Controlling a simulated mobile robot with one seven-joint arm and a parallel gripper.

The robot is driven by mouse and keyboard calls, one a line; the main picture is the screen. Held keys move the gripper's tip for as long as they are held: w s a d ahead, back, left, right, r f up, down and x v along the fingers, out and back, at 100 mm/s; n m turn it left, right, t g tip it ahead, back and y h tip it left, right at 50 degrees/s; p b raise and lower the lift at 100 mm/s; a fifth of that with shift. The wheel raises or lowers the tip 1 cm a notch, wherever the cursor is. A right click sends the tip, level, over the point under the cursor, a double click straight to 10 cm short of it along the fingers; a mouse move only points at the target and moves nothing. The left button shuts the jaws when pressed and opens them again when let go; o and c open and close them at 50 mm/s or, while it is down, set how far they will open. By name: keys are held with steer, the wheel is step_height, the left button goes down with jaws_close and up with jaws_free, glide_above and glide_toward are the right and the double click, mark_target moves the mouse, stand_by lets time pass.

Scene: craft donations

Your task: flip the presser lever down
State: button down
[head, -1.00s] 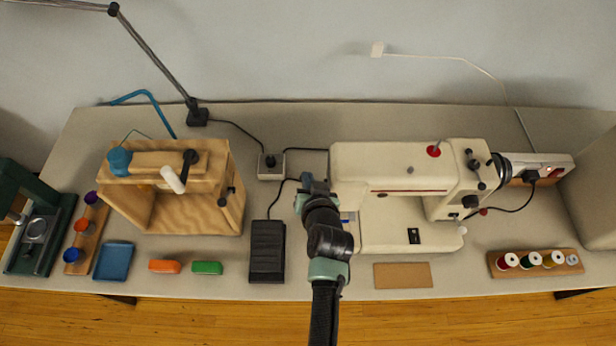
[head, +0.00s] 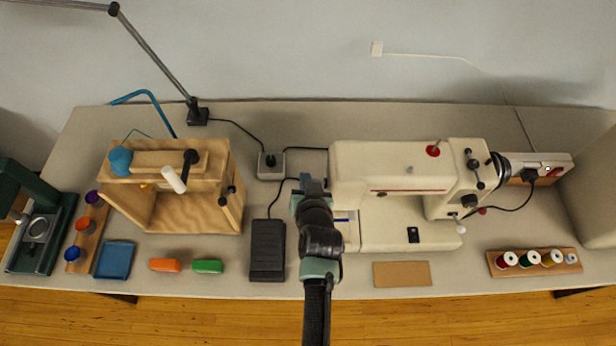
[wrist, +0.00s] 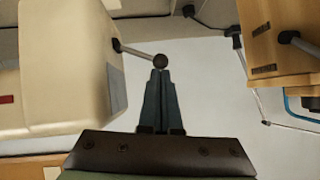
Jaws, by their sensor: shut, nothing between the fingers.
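The cream sewing machine (head: 385,165) stands right of centre on the table in the head view. In the wrist view its end (wrist: 75,60) fills the left side. A thin lever with a dark round knob (wrist: 160,60) juts from that end; I cannot tell whether it is the presser lever. A white knob (head: 461,230) also shows low by the machine's needle end in the head view. My gripper (wrist: 160,72) is shut and empty, its tips at the dark knob; whether they touch is unclear. In the head view my gripper (head: 311,184) is beside the machine's left end.
A wooden frame (head: 225,210) with levers stands to the left, and a black foot pedal (head: 267,250) lies between. Cables run behind. A spool rack (head: 535,264) sits at the right front. A brown card (head: 402,274) lies in front of the machine.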

steer(key=shift+a, duration=0.1)
steer(key=f+n+h+b, duration=0.1)
steer(key=h+b, duration=0.1)
steer(key=b, duration=0.1)
steer(key=a+f+n+h+b, duration=0.1)
steer(key=f+n+b, duration=0.1)
steer(key=b, duration=0.1)
steer(key=a+f+n+h+b, duration=0.1)
steer(key=f+h+b, duration=0.1)
steer(key=b, duration=0.2)
steer(key=shift+a+n+h, duration=0.25)
steer(key=shift+n+h, duration=0.05)
steer(key=shift+n, duration=0.1)
steer(key=shift+r, duration=0.1)
steer(key=shift+r+p, duration=0.5)
steer(key=shift+r, duration=0.2)
